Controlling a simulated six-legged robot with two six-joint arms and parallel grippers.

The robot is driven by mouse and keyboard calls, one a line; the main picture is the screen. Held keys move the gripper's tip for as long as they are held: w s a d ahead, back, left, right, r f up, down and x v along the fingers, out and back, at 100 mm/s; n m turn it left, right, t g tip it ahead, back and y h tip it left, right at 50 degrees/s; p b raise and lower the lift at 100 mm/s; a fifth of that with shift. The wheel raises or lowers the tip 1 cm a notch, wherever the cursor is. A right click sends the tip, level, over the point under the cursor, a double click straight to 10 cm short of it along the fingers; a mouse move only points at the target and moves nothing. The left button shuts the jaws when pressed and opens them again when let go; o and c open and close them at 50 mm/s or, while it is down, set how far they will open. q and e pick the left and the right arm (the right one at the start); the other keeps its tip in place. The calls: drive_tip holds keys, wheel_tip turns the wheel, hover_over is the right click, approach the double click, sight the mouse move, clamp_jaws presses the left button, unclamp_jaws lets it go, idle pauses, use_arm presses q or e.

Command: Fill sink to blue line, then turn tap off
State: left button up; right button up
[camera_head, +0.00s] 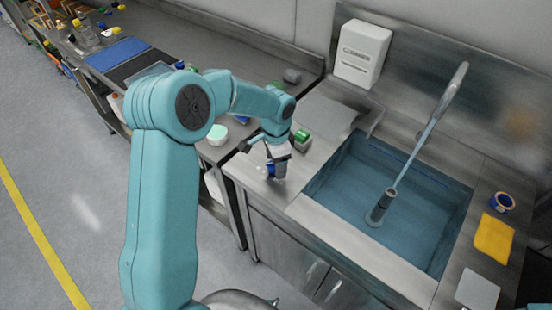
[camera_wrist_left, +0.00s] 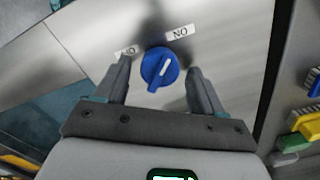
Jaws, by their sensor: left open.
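The steel sink (camera_head: 335,215) holds blue-tinted water (camera_head: 345,190), with an upright pipe (camera_head: 381,207) standing in it. A stream (camera_head: 415,153) runs from the curved tap (camera_head: 452,88) into the sink. A round blue knob (camera_wrist_left: 160,68) with a white pointer mark sits on the steel surface, beside labels, one reading "NO" and the other partly hidden. My left gripper (camera_head: 275,165) is above the counter left of the sink. In the wrist view, its open fingers (camera_wrist_left: 157,72) stand either side of the knob; contact is unclear.
A green-topped item (camera_head: 302,139) stands close behind my left gripper. A white cleaner dispenser (camera_head: 363,53) hangs on the back wall. A yellow cloth (camera_head: 494,239), a blue-and-tan roll (camera_head: 502,202) and a pale pad (camera_head: 477,290) lie right of the sink.

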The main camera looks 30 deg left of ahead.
use_arm(q)
wheel_tip(320, 180, up, 16)
drive_tip(key=shift+r, duration=0.25)
drive_tip(key=shift+s, duration=0.1)
idle(0.5)
